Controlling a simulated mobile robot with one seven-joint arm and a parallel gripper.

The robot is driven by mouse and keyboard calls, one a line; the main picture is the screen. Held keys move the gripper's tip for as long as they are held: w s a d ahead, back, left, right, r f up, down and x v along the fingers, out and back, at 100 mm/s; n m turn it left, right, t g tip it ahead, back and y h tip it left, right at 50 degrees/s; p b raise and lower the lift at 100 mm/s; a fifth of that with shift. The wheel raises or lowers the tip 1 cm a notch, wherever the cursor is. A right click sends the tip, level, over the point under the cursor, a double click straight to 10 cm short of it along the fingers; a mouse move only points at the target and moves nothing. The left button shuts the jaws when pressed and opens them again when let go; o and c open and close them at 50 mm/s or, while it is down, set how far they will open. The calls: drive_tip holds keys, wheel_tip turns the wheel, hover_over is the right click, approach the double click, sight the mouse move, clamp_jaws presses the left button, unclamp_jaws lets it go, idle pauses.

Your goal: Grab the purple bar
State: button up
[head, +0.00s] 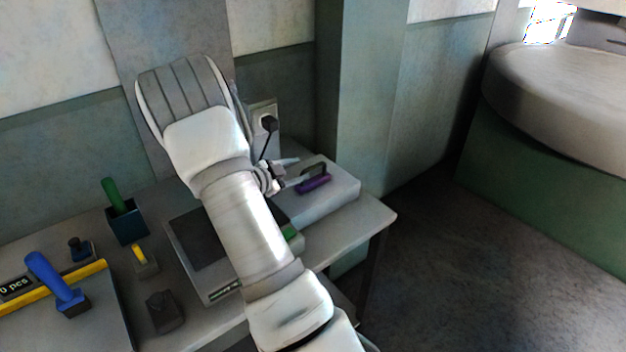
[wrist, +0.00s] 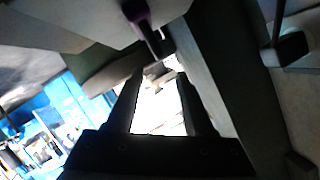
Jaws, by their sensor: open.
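The purple bar (head: 314,184) lies on top of a pale grey box (head: 338,192) at the right end of the table, beside a dark handle-like bracket (head: 315,170). My gripper (head: 294,171) is open and empty, just left of the bar, with one finger close to the bar's left end. Whether that finger touches it I cannot tell. In the wrist view a purple part of the bar (wrist: 136,10) shows at the top, beyond and slightly left of the open fingers (wrist: 161,76). The rest of it is cut off or dark.
Left on the table are a dark cup with a green handle (head: 116,196), a blue-handled stamp (head: 52,280) and a dark block (head: 164,311). Open floor lies right of the table.

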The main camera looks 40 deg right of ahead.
sight(310, 168)
drive_tip(key=x, duration=0.3)
drive_tip(key=shift+f+x, duration=0.15)
drive_tip(key=shift+x, duration=1.2)
drive_tip(key=shift+f+x, duration=0.15)
drive_tip(key=shift+x, duration=1.15)
drive_tip(key=shift+a, duration=0.15)
clamp_jaws()
